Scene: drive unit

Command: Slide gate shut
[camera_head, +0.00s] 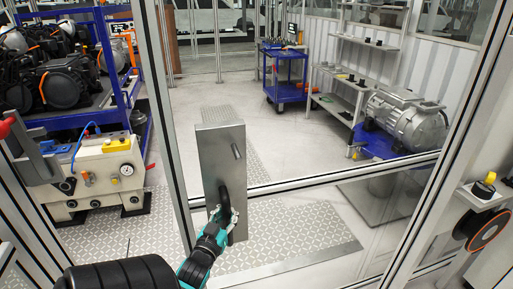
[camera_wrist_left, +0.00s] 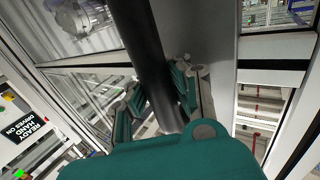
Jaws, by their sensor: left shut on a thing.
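The gate is a clear panel in a grey metal frame, and its crossbar (camera_head: 310,183) runs across the middle of the head view. A tall grey metal plate (camera_head: 222,150) stands at its left side and carries a black handle (camera_head: 224,192). My left gripper (camera_head: 223,214) is at the handle's lower part, shut on it. In the left wrist view the dark handle bar (camera_wrist_left: 148,45) passes between the fingers of my left gripper (camera_wrist_left: 160,100). The fingers partly hide the handle. I cannot tell how far the gate stands from its closed position. My right gripper is not in view.
A machine with a gauge (camera_head: 103,175) stands at left, by a blue rack (camera_head: 108,60). Behind the panel are a blue cart (camera_head: 287,75), a shelf (camera_head: 345,85) and a motor (camera_head: 405,118). An orange-ringed device (camera_head: 487,230) is at right. The floor beyond is mostly clear.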

